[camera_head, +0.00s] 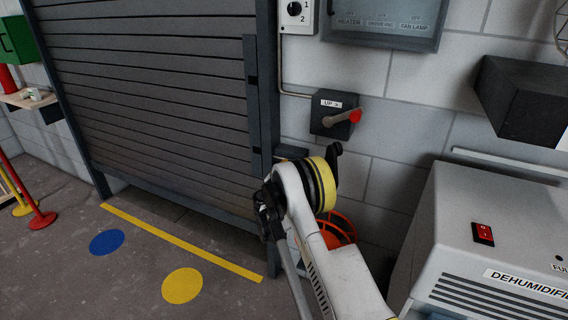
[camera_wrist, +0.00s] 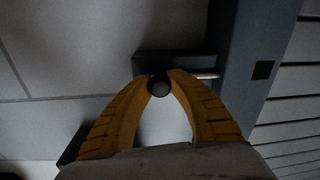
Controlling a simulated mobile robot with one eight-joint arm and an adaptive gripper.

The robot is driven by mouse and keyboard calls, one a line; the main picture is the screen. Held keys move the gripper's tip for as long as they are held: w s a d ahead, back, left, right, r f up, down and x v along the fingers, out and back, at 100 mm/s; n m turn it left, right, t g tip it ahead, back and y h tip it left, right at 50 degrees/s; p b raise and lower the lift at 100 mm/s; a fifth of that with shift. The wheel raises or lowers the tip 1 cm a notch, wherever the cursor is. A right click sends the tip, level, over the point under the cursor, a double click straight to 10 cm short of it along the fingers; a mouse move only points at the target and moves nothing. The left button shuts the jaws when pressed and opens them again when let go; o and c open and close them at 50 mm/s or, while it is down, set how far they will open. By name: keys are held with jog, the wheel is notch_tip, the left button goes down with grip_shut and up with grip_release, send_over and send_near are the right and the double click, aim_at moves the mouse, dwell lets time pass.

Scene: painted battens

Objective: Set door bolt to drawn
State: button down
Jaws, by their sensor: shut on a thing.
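The door bolt's dark housing (camera_wrist: 165,62) is on the wall beside the grey door post in the wrist view. A short pale rod (camera_wrist: 207,76) spans from the housing to the post's edge; I cannot tell whether it enters the post. My gripper (camera_wrist: 160,84) has its yellow fingers shut on the bolt's round black knob (camera_wrist: 160,88), one on each side. In the head view, part of the bolt housing (camera_head: 291,152) shows just above my arm. My arm hides the knob and the fingers there.
The slatted shutter door (camera_head: 160,90) is left of the dark door post (camera_head: 263,100). A red-tipped lever switch (camera_head: 335,115) is on the wall above my arm. A dehumidifier (camera_head: 490,240) stands close at right. An orange round thing (camera_head: 338,230) is partly hidden behind my arm.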

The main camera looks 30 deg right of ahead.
jog(key=shift+s+d, duration=0.15)
jog(key=c, duration=1.2)
grip_release()
jog(key=shift+s, duration=0.1)
jog(key=shift+s+a, duration=0.15)
jog(key=shift+a, duration=0.15)
jog(key=v, duration=1.1)
jog(key=shift+s+a, duration=0.1)
